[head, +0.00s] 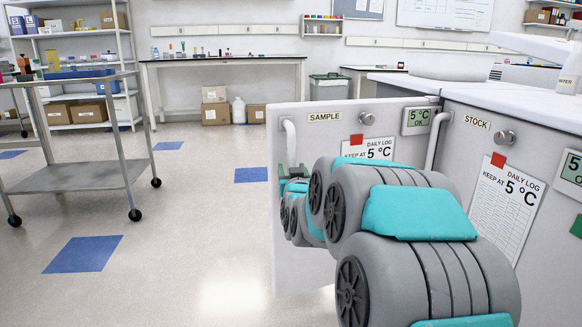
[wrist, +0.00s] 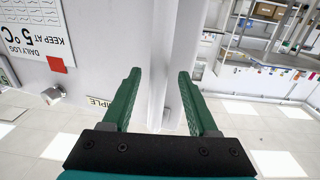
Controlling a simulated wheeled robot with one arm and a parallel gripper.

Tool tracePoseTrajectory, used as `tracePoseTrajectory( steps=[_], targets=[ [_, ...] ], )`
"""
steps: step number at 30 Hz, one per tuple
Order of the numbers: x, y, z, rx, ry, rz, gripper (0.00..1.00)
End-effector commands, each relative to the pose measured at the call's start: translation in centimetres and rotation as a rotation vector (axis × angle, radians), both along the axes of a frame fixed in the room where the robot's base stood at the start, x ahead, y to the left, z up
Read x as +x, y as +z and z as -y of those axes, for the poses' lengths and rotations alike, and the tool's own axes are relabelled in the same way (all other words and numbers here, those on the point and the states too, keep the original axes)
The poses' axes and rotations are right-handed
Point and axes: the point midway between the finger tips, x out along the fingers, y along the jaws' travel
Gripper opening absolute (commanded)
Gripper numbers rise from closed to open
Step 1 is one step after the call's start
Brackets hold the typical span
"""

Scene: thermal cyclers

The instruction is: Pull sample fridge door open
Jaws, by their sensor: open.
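The white sample fridge door (head: 305,245), labelled SAMPLE, stands swung out from the cabinet line, its free edge at the left over the floor. Its pale vertical handle (head: 289,138) is near that free edge. My gripper (head: 291,181) is at the lower part of the handle, partly hidden by my arm. In the wrist view, which is upside down, my gripper's green fingers (wrist: 160,85) are apart, with the pale handle (wrist: 172,108) between them. I cannot tell whether either finger touches it. The fridge interior is not visible.
The stock fridge door (head: 510,185) with its own handle is at the right, under the white worktop (head: 470,95). A metal cart (head: 80,178) stands at the left. Open floor (head: 190,230) lies between the cart and the sample door. A bench stands at the back.

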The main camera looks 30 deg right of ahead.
Motion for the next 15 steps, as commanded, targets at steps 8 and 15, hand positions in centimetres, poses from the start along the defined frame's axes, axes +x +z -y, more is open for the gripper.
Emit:
tracePoseTrajectory(
  steps=[8,15],
  targets=[
    [-3.6,0.2,-1.7,-0.001,0.000,0.003,0.59],
    [-4.7,0.1,-2.2,-0.001,0.000,0.002,0.59]
  ],
)
